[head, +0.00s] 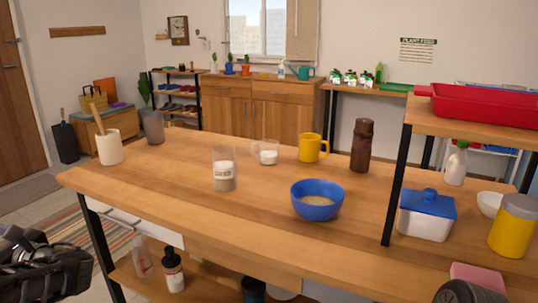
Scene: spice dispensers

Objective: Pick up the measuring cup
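A clear measuring cup (266,152) with a handle stands upright near the middle of the wooden table (160,180), with white contents low inside. It stands between a clear labelled jar (224,172) and a yellow mug (312,148), apart from both. A dark mechanical part at the lower left edge seems to be my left gripper (42,268). It is off the table's left side, far from the cup, and its fingers cannot be made out. A dark rounded part at the bottom right edge may belong to my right arm; no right fingers show.
A blue bowl (316,201) of grainy food stands in front of the cup. A brown bottle (361,146) is right of the mug. A raised shelf (470,126) with a dark post (398,185) stands at right. The table's left front is clear.

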